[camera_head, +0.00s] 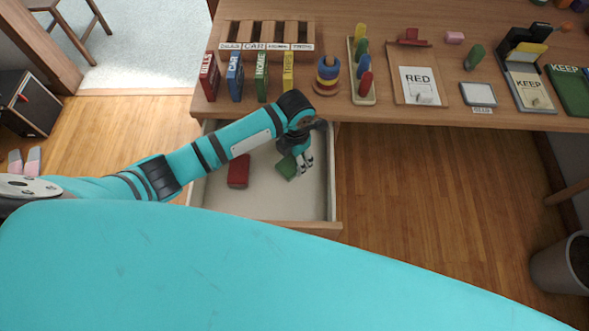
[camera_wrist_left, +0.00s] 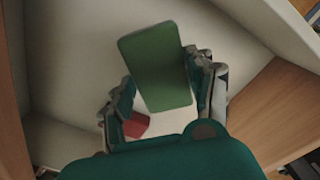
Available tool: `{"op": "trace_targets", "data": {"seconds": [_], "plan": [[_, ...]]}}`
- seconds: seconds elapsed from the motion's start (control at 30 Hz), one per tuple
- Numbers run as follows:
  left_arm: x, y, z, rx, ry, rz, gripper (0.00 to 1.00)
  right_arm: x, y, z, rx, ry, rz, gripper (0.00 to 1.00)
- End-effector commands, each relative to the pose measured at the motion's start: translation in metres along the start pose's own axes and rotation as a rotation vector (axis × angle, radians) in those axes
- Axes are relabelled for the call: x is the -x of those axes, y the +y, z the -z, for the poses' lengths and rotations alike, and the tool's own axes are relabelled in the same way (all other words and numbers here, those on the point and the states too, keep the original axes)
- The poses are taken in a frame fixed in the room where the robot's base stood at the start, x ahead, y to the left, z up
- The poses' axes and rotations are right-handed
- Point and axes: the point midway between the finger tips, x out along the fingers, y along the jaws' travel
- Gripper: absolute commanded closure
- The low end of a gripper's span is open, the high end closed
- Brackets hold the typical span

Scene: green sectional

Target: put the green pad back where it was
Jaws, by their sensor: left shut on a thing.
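The green pad (camera_head: 286,167) is a small flat green block in the head view. In the left wrist view the green pad (camera_wrist_left: 157,65) is tilted and sits between the fingers. My left gripper (camera_head: 303,163) reaches down into the open drawer (camera_head: 290,207) and is shut on the green pad. The fingers also show in the left wrist view (camera_wrist_left: 165,90). A red block (camera_head: 238,171) lies on the drawer floor to the left of the pad, and part of it shows in the left wrist view (camera_wrist_left: 136,125). Whether the pad touches the drawer floor I cannot tell. My right gripper is not in view.
The wooden table (camera_head: 390,116) stands above the drawer. A bin (camera_head: 562,265) stands at the right. The drawer's front floor is clear.

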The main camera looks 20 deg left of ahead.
Motion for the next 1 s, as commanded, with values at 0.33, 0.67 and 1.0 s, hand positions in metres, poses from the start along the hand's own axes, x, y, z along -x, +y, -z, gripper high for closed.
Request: {"op": "trace_targets", "data": {"seconds": [0.33, 0.67, 1.0], "plan": [[-0.044, 0.0, 0.0, 0.003, 0.0, 0.0, 0.7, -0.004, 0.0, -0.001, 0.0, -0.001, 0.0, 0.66], [-0.058, 0.0, 0.0, 0.002, -0.002, 0.0, 0.7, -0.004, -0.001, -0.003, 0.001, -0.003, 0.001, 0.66], [-0.058, 0.0, 0.0, 0.002, -0.003, -0.001, 0.21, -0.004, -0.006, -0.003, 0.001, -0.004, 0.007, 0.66]]}}
